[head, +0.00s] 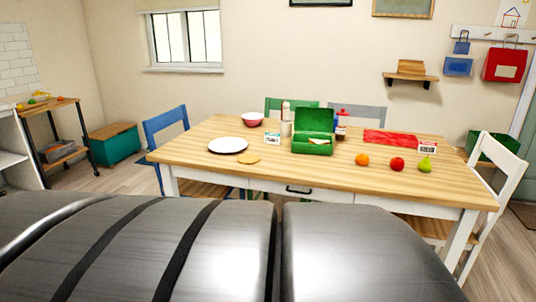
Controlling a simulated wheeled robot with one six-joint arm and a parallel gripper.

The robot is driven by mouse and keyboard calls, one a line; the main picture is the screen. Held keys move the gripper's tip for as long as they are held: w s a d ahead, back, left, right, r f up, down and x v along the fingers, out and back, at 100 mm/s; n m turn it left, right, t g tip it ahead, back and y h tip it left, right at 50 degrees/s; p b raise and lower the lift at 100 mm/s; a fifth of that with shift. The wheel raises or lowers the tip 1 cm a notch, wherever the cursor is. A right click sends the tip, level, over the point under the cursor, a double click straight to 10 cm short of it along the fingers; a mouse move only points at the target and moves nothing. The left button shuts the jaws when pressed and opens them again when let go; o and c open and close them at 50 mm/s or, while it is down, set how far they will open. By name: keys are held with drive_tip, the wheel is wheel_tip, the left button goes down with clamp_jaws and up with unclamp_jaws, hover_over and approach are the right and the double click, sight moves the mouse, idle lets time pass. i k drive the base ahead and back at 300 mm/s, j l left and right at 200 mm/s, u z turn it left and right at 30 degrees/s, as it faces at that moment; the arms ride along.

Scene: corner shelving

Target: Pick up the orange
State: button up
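An orange (362,159) rests on the wooden table (200,143), right of the middle and toward the near edge. A red apple (397,164) sits just to its right, with a small gap between them. A green pear (425,164) stands farther right. Nothing touches the orange or covers it in the head view. My gripper is not in view. A large dark part of my own body fills the bottom of the view.
An open green lunchbox (312,147), a red mat (389,138), a white plate (228,145) and a red bowl (252,119) are on the table. Chairs stand around it, including a white chair (503,170) at right. Bare wood surrounds the orange.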

sight(362, 159)
drive_tip(key=z, duration=1.25)
